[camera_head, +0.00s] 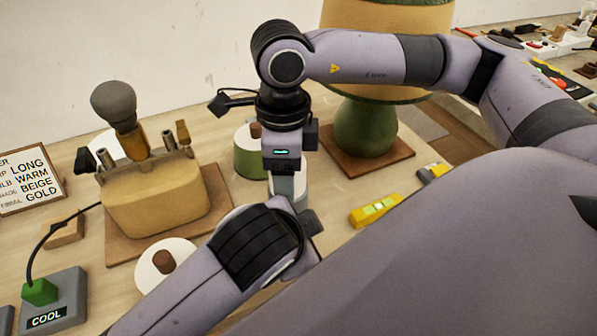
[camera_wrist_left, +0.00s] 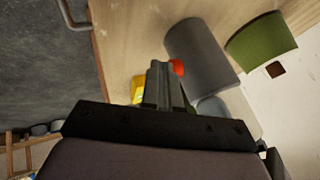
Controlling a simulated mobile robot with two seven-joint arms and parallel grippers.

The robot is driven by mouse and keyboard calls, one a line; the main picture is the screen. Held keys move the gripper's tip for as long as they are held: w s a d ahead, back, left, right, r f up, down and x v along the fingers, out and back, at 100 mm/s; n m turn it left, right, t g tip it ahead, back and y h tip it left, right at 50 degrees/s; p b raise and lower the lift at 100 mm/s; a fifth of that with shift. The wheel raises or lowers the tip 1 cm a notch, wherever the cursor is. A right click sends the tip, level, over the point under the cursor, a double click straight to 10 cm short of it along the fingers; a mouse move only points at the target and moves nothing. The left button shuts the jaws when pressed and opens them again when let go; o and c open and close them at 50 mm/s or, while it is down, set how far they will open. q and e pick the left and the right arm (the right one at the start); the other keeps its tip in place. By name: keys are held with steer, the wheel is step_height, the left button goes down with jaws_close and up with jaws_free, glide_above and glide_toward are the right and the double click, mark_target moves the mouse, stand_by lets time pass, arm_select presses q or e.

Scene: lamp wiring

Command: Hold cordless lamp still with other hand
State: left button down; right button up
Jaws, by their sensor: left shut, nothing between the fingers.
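A lamp with a tan rounded base (camera_head: 155,205) and a grey bulb (camera_head: 113,104) on top stands at the left on a brown board, without a shade. A second lamp with a green base (camera_head: 362,135) and a large tan shade (camera_head: 385,14) stands at the back right.
A green plug (camera_head: 39,292) with a black cord sits in the box marked COOL (camera_head: 56,305). A green drum (camera_head: 249,158) and a white drum (camera_head: 150,272) stand near the tan lamp. A yellow device (camera_head: 375,210) lies front right. My arms cover the front middle.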

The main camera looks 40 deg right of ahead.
arm_select(q)
steer(key=shift+w+d, duration=0.25)
steer(key=shift+w, duration=0.8)
arm_select(e)
steer(key=shift+s+f, duration=0.1)
steer(key=shift+a, duration=0.1)
arm_select(q)
steer(key=s, duration=0.2)
steer(key=s+a, duration=0.1)
steer(key=s, duration=0.1)
steer(key=shift+s+a, duration=0.1)
steer(key=shift+a, duration=0.05)
steer(key=v, duration=1)
steer(key=shift+s, duration=0.1)
